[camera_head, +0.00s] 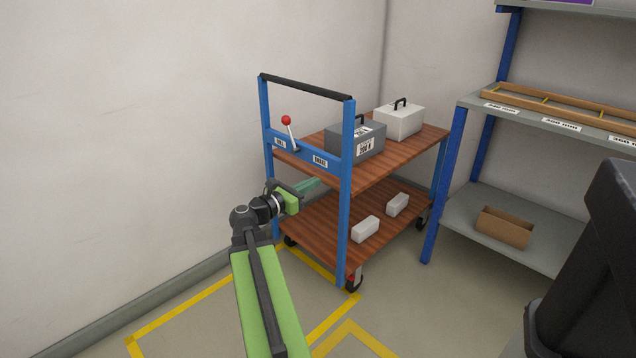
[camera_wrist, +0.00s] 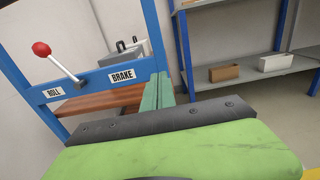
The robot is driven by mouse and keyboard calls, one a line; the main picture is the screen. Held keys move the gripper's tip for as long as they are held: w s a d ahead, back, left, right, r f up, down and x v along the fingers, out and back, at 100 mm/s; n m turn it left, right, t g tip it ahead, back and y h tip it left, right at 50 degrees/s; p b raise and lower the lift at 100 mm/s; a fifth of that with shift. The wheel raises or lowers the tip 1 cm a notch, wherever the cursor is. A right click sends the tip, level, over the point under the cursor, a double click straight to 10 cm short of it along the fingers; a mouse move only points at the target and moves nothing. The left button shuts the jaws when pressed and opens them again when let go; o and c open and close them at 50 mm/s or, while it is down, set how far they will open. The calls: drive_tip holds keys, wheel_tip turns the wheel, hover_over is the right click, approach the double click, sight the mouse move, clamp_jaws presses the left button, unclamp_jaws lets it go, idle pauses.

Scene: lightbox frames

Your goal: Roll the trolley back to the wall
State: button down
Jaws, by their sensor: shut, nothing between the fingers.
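The trolley (camera_head: 346,198) has a blue frame, two brown wooden decks and a black handle bar (camera_head: 304,87). It stands close to the left wall. Its lever (camera_head: 291,135) has a red knob and leans toward the ROLL label; it also shows in the wrist view (camera_wrist: 62,68), left of the BRAKE label. My gripper (camera_head: 316,183) is shut and empty at the handle end, below the lever panel in the head view. In the wrist view its teal fingers (camera_wrist: 157,92) overlap the right post's line. I cannot tell if they touch it.
A grey case (camera_head: 356,142) and a white case (camera_head: 399,122) sit on the upper deck, two white blocks on the lower. A blue-posted shelf (camera_head: 462,207) stands at right. Yellow lines (camera_head: 190,302) mark the floor. A dark object (camera_head: 590,280) fills the right foreground.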

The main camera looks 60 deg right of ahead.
sight(343, 167)
drive_tip(key=x, duration=1.1)
drive_tip(key=shift+d+f, duration=0.1)
drive_tip(key=shift+d, duration=0.05)
